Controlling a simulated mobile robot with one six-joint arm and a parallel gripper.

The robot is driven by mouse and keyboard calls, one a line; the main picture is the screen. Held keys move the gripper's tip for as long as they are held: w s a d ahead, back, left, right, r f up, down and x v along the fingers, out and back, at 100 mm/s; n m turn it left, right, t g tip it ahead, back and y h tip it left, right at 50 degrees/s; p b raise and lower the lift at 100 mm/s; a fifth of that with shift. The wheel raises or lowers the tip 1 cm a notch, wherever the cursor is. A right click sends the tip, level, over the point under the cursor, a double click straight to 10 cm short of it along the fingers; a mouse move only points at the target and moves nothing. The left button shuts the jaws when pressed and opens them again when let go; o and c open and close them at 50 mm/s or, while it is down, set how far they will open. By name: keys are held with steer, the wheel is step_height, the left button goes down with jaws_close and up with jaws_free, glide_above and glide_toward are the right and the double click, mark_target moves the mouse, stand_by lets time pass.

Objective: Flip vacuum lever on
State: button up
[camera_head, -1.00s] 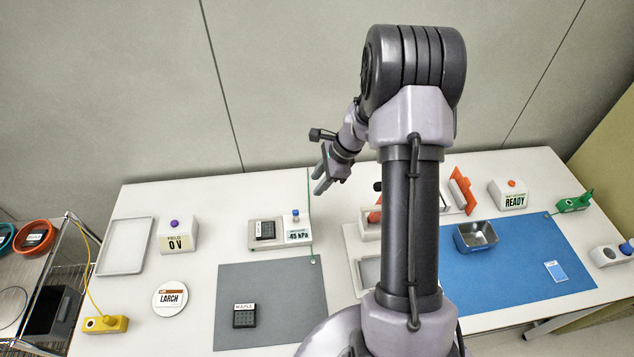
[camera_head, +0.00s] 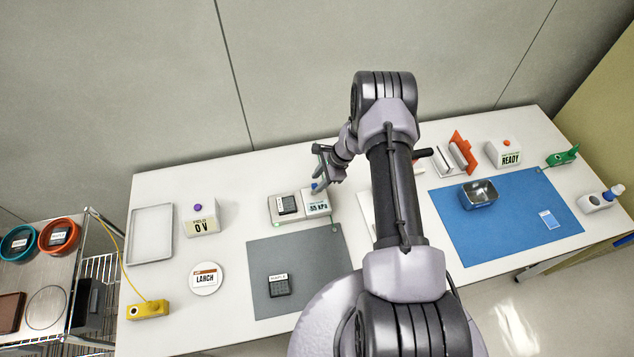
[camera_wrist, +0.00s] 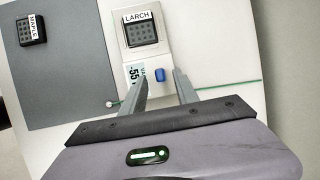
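The vacuum station is a pale block (camera_head: 275,215) at the back of the table; it also shows in the wrist view (camera_wrist: 166,14). It carries a dark chip labelled LARCH (camera_wrist: 140,32) and a white display (camera_wrist: 135,72) reading about -55. The vacuum lever has a blue tip (camera_wrist: 153,78), beside the display. My gripper (camera_wrist: 160,80) is open, its two grey fingers apart with the blue tip showing between them in the wrist view. I see no contact. In the head view my gripper (camera_head: 322,178) is just above the lever, partly hiding it.
A grey mat (camera_head: 330,270) with a MAPLE chip (camera_head: 279,286) lies in front of the station. A FIELD box (camera_head: 202,218) and empty tray (camera_head: 150,234) stand left. A green cord (camera_wrist: 225,85) runs behind the lever.

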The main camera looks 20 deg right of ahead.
steer(key=shift+w+a+f, duration=0.15)
steer(key=shift+f, duration=0.45)
steer(key=shift+w+a+f, duration=0.1)
steer(key=shift+a+f, duration=0.15)
steer(key=shift+f, duration=0.05)
jaws_close()
steer(key=f+t+b, duration=0.1)
steer(key=b, duration=0.4)
steer(key=shift+s+f+b, duration=0.2)
steer(key=shift+s+b, duration=0.15)
steer(key=shift+s, duration=0.05)
steer(key=shift+s+a+t+b, duration=0.15)
steer(key=shift+t+b, duration=0.35)
steer(key=shift+b, duration=0.7)
steer(key=s+b, duration=0.1)
steer(key=b, duration=0.3)
steer(key=shift+r+n+t, duration=0.25)
steer(key=shift+n+t, duration=0.05)
steer(key=shift+t, duration=0.1)
steer(key=shift+r+h, duration=0.25)
steer(key=shift+h, duration=0.05)
